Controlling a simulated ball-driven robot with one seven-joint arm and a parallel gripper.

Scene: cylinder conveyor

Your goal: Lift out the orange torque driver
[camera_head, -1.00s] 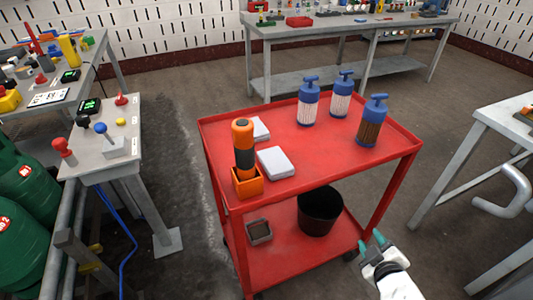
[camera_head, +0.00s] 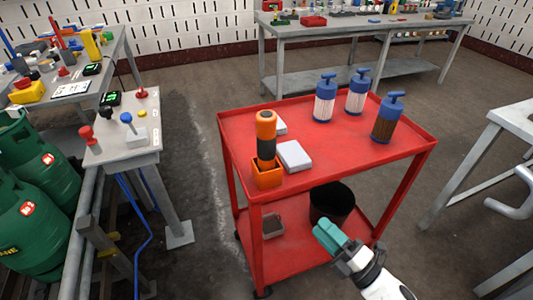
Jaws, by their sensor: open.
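The orange torque driver (camera_head: 265,137), with black bands, stands upright in a small orange holder (camera_head: 266,175) at the near left corner of the red cart's top tray (camera_head: 345,160). Its lower end is hidden inside the holder. My gripper (camera_head: 328,232), with teal fingertips, is open and empty. In the picture it lies below and right of the driver, in front of the cart's lower shelf, well apart from the driver.
White boxes (camera_head: 295,156) lie close beside the holder. Several blue-topped pump bottles (camera_head: 388,118) stand toward the tray's back and right. The tray has a raised rim. A black bucket (camera_head: 332,202) sits on the lower shelf. A grey control stand (camera_head: 128,150) is at left.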

